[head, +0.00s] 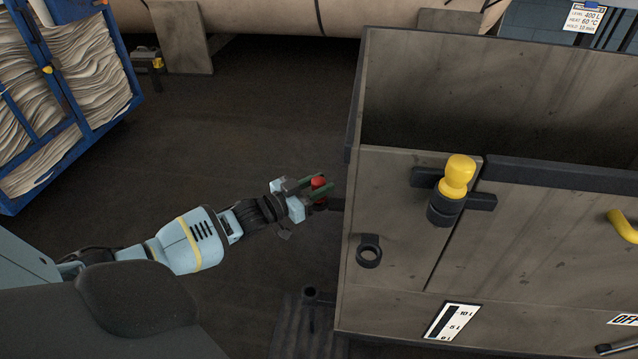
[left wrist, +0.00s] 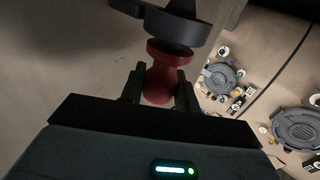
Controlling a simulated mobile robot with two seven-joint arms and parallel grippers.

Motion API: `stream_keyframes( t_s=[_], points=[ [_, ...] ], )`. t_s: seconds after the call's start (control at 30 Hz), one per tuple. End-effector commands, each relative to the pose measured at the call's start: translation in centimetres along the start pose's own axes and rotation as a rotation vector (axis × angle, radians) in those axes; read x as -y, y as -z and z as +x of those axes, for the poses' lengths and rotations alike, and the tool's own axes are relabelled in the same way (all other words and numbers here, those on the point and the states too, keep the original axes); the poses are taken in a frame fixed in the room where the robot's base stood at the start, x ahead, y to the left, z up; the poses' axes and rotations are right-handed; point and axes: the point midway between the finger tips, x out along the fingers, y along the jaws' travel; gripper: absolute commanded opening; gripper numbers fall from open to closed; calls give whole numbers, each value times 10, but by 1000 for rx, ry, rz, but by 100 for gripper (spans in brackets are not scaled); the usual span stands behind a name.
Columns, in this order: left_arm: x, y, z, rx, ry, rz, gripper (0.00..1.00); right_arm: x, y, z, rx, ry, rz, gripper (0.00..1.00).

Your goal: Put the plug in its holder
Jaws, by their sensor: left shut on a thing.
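My left gripper (head: 315,187) is left of the grey tank and shut on a red knobbed plug (head: 318,182). In the left wrist view, the red plug (left wrist: 160,78) stands between the two fingers. A dark grey rounded part (left wrist: 170,22) shows at the plug's far end; I cannot tell whether it belongs to the plug or to a bracket. An empty dark ring holder (head: 369,251) is fixed on the tank's front, right of and below the gripper. A yellow knob (head: 458,175) stands in a dark mount higher on the tank. My right gripper is not in view.
The open grey tank (head: 400,190) fills the right side, its wall close to my left gripper. A yellow handle (head: 622,226) and a level scale (head: 452,321) are on its front. A blue cart (head: 75,60) with folded cloth stands upper left. The dark floor between is mostly clear.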

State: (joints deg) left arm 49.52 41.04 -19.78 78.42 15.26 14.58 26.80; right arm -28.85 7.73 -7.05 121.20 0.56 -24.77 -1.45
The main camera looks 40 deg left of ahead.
Motion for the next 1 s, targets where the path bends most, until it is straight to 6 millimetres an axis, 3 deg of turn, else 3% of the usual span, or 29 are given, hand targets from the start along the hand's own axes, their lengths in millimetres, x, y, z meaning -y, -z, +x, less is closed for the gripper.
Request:
stream_keyframes(
  t_s=[0.23,0.27,0.47,0.77,1.0],
  points=[
    [0,1,0,-2,0,0,7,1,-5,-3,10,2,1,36],
    [0,0,0,-2,0,0,33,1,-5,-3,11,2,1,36],
    [0,0,0,-1,0,0,57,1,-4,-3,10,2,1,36],
    [0,0,-2,1,0,0,57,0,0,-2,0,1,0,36],
    [0,1,-26,2,0,0,57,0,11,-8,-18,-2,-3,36]
  ],
)
